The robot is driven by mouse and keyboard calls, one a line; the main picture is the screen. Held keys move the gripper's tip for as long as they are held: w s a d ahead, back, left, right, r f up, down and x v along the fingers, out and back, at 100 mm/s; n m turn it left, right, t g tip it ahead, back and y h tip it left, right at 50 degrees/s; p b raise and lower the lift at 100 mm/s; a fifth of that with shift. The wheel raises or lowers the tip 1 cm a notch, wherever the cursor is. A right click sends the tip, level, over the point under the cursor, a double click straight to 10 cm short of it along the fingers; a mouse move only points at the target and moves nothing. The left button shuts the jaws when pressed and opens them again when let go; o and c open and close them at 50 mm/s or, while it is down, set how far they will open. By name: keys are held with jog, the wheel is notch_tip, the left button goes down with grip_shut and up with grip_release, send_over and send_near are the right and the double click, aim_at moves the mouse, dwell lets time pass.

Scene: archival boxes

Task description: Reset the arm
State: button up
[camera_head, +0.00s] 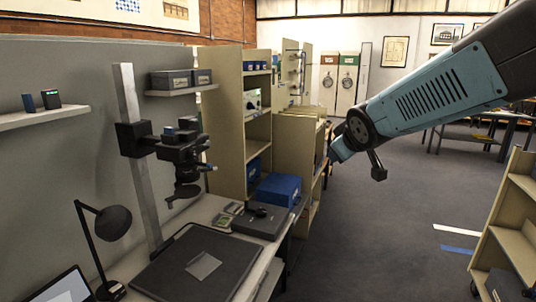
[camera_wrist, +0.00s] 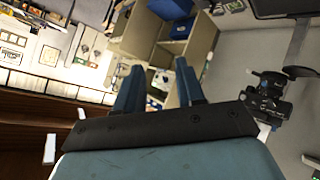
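My arm (camera_head: 430,95) reaches in from the upper right of the head view, teal with black vents. Its far end hangs in the air in front of the beige shelves, and the gripper fingers are not clear there. In the wrist view my gripper (camera_wrist: 160,82) shows two blue fingers standing apart, with nothing between them but the distant shelves. The wrist view is tilted, with the room seen at an angle.
A desk with a black mat (camera_head: 185,265), a lamp (camera_head: 112,222) and a camera stand (camera_head: 138,150) is at left. Blue boxes (camera_head: 278,188) sit by beige shelving (camera_head: 230,115). A beige shelf cart (camera_head: 510,225) stands at right. The grey floor (camera_head: 390,235) between is open.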

jog(key=s+d+f+m+g, duration=0.1)
jog(key=s+d+m+g, duration=0.1)
jog(key=s, duration=0.9)
jog(key=s+d+f+m+g, duration=0.1)
jog(key=s+d+m+g, duration=0.2)
jog(key=s, duration=0.8)
jog(key=shift+f+m+g, duration=0.3)
jog(key=shift+f+m, duration=0.1)
jog(key=shift+m, duration=0.8)
